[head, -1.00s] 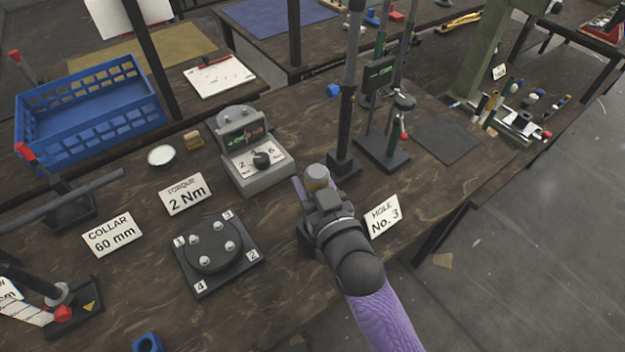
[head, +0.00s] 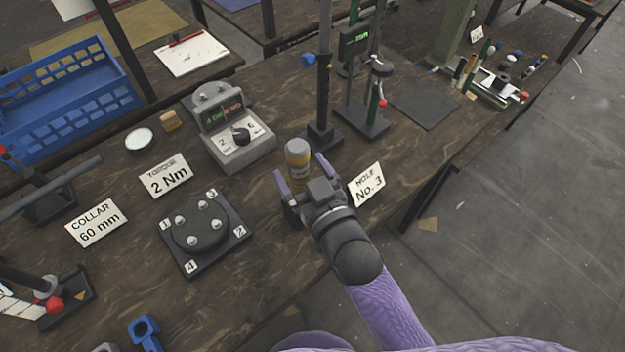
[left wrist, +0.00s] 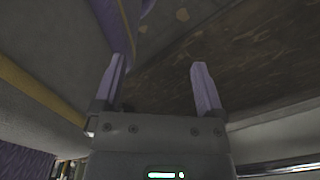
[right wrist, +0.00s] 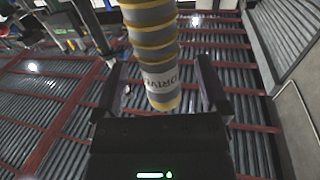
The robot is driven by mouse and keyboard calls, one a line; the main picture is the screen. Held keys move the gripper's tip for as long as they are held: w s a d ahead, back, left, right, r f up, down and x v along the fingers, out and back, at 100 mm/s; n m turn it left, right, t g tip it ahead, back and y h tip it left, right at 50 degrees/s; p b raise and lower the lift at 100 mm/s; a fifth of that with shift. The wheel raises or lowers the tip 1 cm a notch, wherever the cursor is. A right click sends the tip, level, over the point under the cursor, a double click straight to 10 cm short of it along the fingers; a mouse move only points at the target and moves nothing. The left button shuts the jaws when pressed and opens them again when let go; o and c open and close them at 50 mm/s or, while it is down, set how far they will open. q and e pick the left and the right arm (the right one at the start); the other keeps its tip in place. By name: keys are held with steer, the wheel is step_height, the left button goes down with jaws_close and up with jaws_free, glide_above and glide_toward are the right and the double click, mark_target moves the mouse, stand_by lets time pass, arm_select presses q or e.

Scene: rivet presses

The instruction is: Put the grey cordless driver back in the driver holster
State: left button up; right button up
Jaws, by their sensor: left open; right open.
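A grey cylinder with yellow-orange bands, which I take as the cordless driver (head: 297,152), stands roughly upright near the bench's front edge. In the right wrist view the banded driver (right wrist: 155,45) bears lettering like "DRIVE". My right gripper (head: 301,166) is open, with one finger on each side of the driver; contact cannot be told. The driver's lower end is hidden by the gripper. A blue part with a ring-shaped opening (head: 146,329) at the bottom left may be the holster; I cannot tell for sure. My left gripper (left wrist: 159,78) is open and empty.
A grey torque box (head: 236,143) stands left of the driver. A black plate with numbered pegs (head: 205,235) lies in front of it. A black post stand (head: 324,137) is just behind the driver. The "HOLE No. 3" card (head: 367,184) is close right of my right gripper.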

steer(key=v, duration=0.6)
steer(key=shift+s+d+p, duration=0.15)
steer(key=shift+s+p, duration=0.2)
steer(key=shift+p, duration=0.05)
